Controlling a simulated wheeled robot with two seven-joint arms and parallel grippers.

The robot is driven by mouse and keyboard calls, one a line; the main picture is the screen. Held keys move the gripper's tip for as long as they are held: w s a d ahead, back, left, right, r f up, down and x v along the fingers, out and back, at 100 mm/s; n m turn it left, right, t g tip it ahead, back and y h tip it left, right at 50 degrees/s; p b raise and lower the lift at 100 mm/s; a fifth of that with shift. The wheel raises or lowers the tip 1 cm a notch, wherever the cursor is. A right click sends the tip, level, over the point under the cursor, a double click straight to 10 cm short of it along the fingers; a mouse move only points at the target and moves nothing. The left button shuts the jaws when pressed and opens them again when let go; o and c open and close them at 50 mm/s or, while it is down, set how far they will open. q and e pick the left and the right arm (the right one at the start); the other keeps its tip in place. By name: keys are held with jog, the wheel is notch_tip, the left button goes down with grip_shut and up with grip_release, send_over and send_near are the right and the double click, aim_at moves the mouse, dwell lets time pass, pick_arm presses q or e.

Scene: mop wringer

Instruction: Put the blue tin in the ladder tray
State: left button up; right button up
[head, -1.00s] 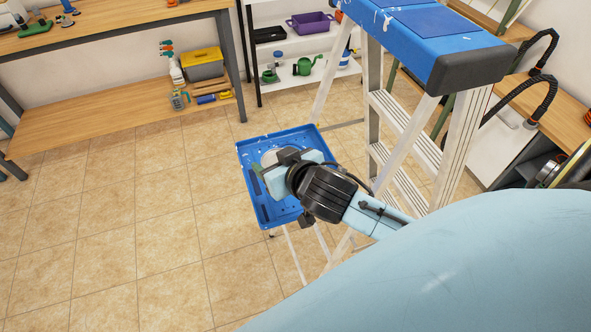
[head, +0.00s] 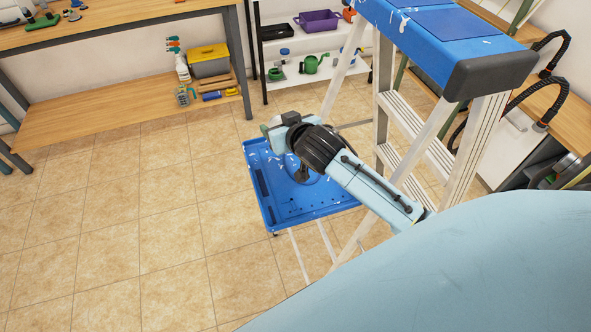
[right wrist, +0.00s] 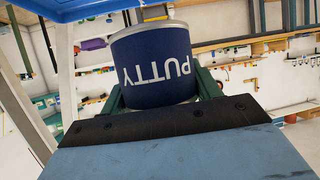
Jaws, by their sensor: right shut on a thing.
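The blue tin (right wrist: 155,65), lettered PUTTY, shows upside down in the right wrist view between the green fingers of my right gripper (right wrist: 160,92), which is shut on it. In the head view my right gripper (head: 272,127) is over the far edge of the blue ladder tray (head: 280,215), and its body hides the tin. The tray is paint-spattered, with a round recess and small slots, and its near half is bare. My left gripper is not in view.
The stepladder (head: 440,130) with its blue top (head: 440,40) stands just right of the tray, close to my right arm. A workbench (head: 120,30) and a white shelf (head: 310,75) stand behind. The tiled floor at left is clear.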

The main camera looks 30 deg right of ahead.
notch_tip(320, 180, down, 6)
jog(key=shift+a+r+b, duration=0.1)
jog(key=shift+r+b, duration=0.15)
jog(key=shift+b, duration=0.3)
jog(key=shift+w+f+b, duration=0.1)
jog(key=shift+f+b, duration=0.35)
jog(key=shift+f, duration=1.6)
jog(key=shift+f, duration=0.2)
jog(key=o, duration=1.2)
